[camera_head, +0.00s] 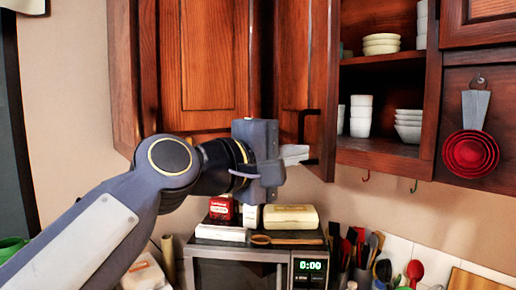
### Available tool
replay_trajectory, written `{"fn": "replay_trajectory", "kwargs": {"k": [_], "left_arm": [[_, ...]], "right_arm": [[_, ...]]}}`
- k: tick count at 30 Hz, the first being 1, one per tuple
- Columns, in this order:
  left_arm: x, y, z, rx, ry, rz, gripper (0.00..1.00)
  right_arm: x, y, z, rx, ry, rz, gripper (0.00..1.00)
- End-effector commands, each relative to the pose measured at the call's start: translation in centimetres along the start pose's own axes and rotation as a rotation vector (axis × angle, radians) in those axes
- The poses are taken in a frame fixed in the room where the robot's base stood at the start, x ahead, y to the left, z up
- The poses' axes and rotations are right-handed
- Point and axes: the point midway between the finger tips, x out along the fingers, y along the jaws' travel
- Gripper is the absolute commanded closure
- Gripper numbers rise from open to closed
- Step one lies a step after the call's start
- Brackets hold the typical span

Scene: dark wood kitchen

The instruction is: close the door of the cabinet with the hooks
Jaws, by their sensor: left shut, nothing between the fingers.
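The cabinet with the hooks (388,160) is at the upper right, with small hooks under its bottom edge. Its wooden door (322,60) stands open on the left side of the opening, seen at a steep angle. A dark handle (306,115) is on the door's lower part. My left gripper (295,153) is shut and empty, its light fingertips pointing right at the handle's lower part. I cannot tell whether they touch the handle or door. My right gripper is not in view.
Bowls (381,43) and cups (361,115) stand on the cabinet shelves. Below is a microwave (240,252) with boxes and a wooden spoon on top. Utensils (362,246) stand to its right. Red measuring cups (470,152) hang at the right.

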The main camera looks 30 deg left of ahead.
Motion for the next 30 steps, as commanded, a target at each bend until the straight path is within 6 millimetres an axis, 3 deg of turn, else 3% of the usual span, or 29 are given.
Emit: {"fn": "replay_trajectory", "kwargs": {"k": [9, 18, 24, 30], "left_arm": [[5.9, 0.8, 4.4, 0.014, 0.176, 0.018, 1.00], [12.2, 1.5, 7.5, 0.015, 0.411, 0.024, 1.00], [16.8, 0.6, 8.8, 0.009, 0.503, 0.017, 1.00], [19.8, 0.4, 9.6, 0.003, 0.510, 0.015, 1.00]], "right_arm": [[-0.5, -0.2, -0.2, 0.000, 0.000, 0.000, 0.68], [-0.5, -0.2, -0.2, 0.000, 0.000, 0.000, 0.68], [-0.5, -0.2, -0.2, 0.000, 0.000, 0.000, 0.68], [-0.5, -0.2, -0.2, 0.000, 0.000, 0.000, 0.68]]}}
